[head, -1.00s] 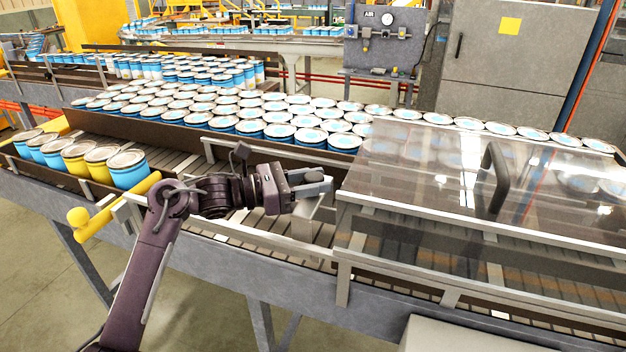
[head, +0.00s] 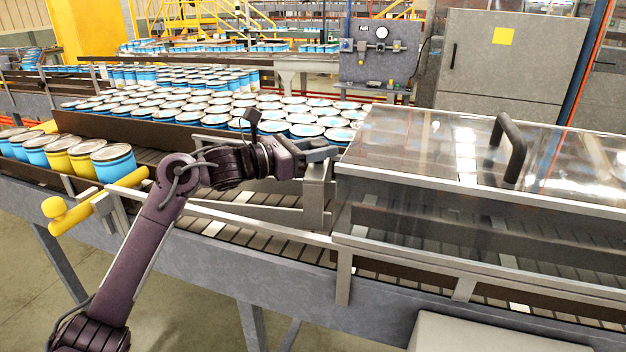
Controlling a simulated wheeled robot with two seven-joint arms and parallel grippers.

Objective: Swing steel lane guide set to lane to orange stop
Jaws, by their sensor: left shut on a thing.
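The steel lane guide (head: 318,196) stands over the roller lane just left of the clear cover, with a pale upright plate at its right end. My left gripper (head: 322,152) comes in from the left and is shut at the top of this plate, on the guide's grip. The grip is mostly hidden by the fingers. A steel bar runs left from the plate, partly behind my arm. I cannot make out an orange stop. My right gripper is not in view.
A clear cover (head: 420,160) with a black handle (head: 510,145) closes the conveyor on the right. Many blue cans (head: 270,125) fill the lane behind my gripper. Yellow cans (head: 85,155) and blue ones queue at left, near a yellow bar (head: 95,205). Rollers in front are bare.

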